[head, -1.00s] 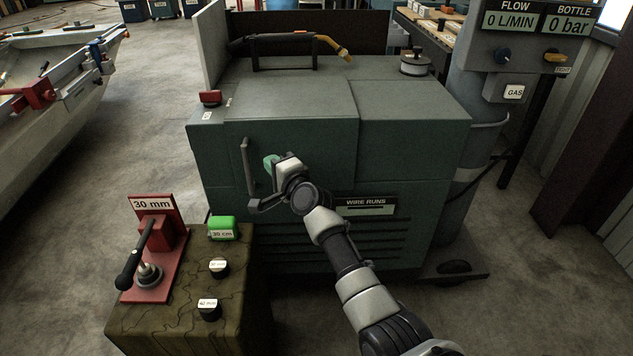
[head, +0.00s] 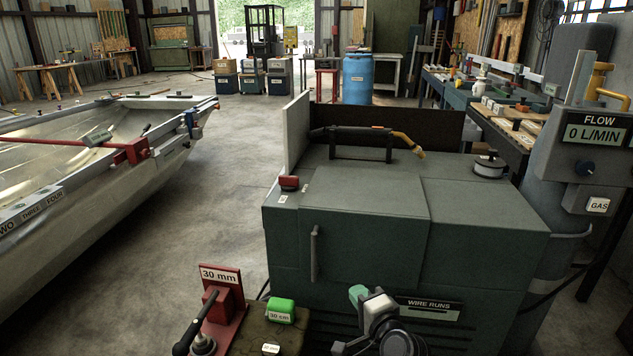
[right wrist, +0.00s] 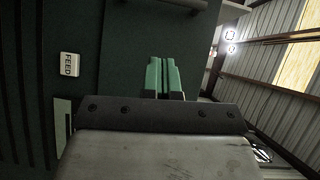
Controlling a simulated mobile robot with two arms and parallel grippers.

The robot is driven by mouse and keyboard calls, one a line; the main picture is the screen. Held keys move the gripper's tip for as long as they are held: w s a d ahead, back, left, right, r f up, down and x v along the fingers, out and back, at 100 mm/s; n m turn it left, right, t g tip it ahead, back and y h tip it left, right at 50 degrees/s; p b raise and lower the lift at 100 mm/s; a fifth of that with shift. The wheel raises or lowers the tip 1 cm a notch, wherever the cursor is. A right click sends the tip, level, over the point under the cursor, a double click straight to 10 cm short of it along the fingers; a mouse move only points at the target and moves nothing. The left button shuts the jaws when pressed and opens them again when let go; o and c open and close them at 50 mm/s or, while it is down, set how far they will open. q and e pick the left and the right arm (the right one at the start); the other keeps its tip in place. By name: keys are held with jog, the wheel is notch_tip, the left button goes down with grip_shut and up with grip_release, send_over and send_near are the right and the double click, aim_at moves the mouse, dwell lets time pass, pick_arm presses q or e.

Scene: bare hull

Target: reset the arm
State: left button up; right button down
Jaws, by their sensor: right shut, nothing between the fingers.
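My right gripper (head: 357,293) is in front of the green machine (head: 365,215), low and to the right of its door handle (head: 314,252), with a visible gap from the handle. Its green fingers are together and empty. The fingers also show in the right wrist view (right wrist: 163,76), pressed side by side with the machine's dark panel behind them. Most of my right arm is below the head view's bottom edge. My left gripper is not in view.
A torch (head: 365,136) rests on the machine. A boat hull (head: 110,200) lies left, with open floor (head: 235,165) between.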

jog(key=s+d+f+n+g+h, duration=0.2)
jog(key=s+f+n+g, duration=0.3)
jog(key=s+f, duration=0.8)
jog(key=s+d+f+n+g+h, duration=0.2)
jog(key=s+f+n+g, duration=0.35)
jog(key=s+f, duration=0.65)
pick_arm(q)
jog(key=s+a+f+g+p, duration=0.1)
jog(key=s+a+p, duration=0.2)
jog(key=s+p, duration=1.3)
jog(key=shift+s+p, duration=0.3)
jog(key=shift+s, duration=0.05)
pick_arm(e)
jog(key=s+d+f+n+g, duration=0.1)
jog(key=s+d+f, duration=0.1)
jog(key=s, duration=0.7)
jog(key=s+d+f+n+g+h, duration=0.1)
jog(key=s+f, duration=0.3)
jog(key=s, duration=0.6)
jog(key=s+d+f+n+g+h, duration=0.1)
jog(key=s+d+f+n+g, duration=0.1)
jog(key=s, duration=0.8)
jog(key=shift+s+d+f+n, duration=0.25)
jog(key=shift+d+f+n, duration=0.2)
jog(key=shift+d+f, duration=0.45)
jog(key=shift+d+r+g, duration=0.15)
jog(key=shift+g, duration=0.1)
